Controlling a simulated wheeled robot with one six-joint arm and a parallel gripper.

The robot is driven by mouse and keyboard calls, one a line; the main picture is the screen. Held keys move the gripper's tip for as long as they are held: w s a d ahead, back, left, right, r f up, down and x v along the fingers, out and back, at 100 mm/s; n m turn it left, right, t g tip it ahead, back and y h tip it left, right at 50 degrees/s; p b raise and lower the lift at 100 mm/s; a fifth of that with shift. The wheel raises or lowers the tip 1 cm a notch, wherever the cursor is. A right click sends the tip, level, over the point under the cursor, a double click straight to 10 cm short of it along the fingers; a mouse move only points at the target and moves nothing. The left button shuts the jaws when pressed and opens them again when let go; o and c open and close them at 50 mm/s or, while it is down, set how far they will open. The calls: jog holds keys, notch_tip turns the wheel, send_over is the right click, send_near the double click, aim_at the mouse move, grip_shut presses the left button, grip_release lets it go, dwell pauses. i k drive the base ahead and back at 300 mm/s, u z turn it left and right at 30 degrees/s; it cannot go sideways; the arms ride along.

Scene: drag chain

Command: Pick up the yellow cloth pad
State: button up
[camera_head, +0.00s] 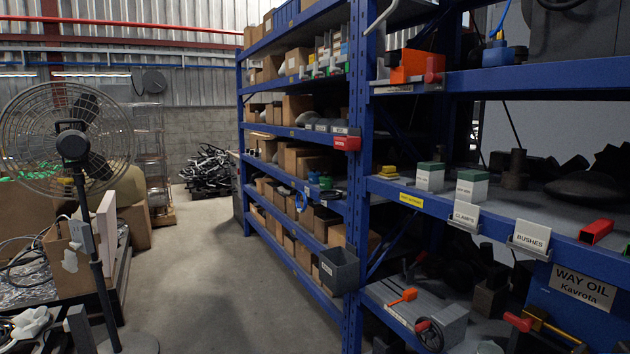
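A small yellow item that looks like the yellow cloth pad (387,171) lies on the middle shelf (455,205) of the near blue rack. It sits close to the shelf's left end, left of two white boxes with green tops. It is small in view, so its folds and exact shape cannot be made out. My gripper is not in view, and nothing is seen touching the pad.
The white-and-green boxes (430,177) stand just right of the pad. A blue rack post (357,180) rises to its left. A shelf with an orange box (413,66) is above. A fan (72,145) stands at left. The aisle floor (210,260) is clear.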

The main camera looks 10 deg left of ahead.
aim_at(388, 175)
jog(key=u, duration=1.15)
jog(key=i, duration=1.5)
jog(key=z, duration=0.55)
jog(key=i, duration=0.9)
jog(key=z, duration=0.7)
